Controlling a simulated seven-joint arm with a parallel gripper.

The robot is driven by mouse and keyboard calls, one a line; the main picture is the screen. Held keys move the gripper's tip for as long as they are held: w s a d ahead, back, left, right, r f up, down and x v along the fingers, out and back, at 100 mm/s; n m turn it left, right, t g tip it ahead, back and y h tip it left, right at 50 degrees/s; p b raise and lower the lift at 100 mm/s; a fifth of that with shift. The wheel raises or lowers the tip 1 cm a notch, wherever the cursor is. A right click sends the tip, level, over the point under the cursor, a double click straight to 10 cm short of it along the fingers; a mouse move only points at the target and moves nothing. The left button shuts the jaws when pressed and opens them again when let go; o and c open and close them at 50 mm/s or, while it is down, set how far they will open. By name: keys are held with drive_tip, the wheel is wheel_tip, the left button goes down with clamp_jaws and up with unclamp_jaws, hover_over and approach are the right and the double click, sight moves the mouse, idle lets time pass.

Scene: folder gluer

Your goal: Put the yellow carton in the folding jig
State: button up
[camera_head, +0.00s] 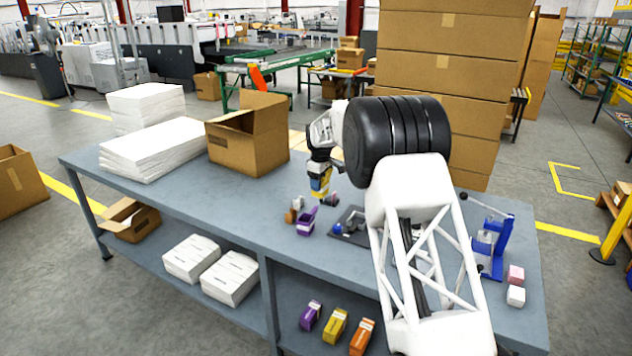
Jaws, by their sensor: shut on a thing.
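My gripper (320,168) hangs above the table, left of my arm, shut on a small yellow carton (319,193). The carton is held above the tabletop, and the fingers hide part of it. A dark flat fixture (351,221) with blue parts lies on the table to the right and in front of the carton, partly hidden by my arm. A blue lever device (497,244) stands at the table's right end. I cannot tell for certain which of these is the folding jig.
A purple open carton (306,225) and small brown pieces (293,212) sit near the gripper. An open cardboard box (248,140) and white paper stacks (154,150) occupy the left. Pink (515,274) and white (515,296) blocks are at right. The left front tabletop is clear.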

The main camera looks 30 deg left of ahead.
drive_tip(key=w+d+f, duration=0.1)
drive_tip(key=d+f, duration=0.1)
drive_tip(key=d, duration=1.3)
drive_tip(key=shift+w+d+f, duration=0.2)
drive_tip(key=shift+d+f, duration=0.05)
drive_tip(key=shift+f, duration=0.15)
drive_tip(key=shift+f, duration=2.8)
drive_tip(key=o, duration=1)
drive_tip(key=shift+c, duration=0.2)
wheel_tip(320, 180, up, 10)
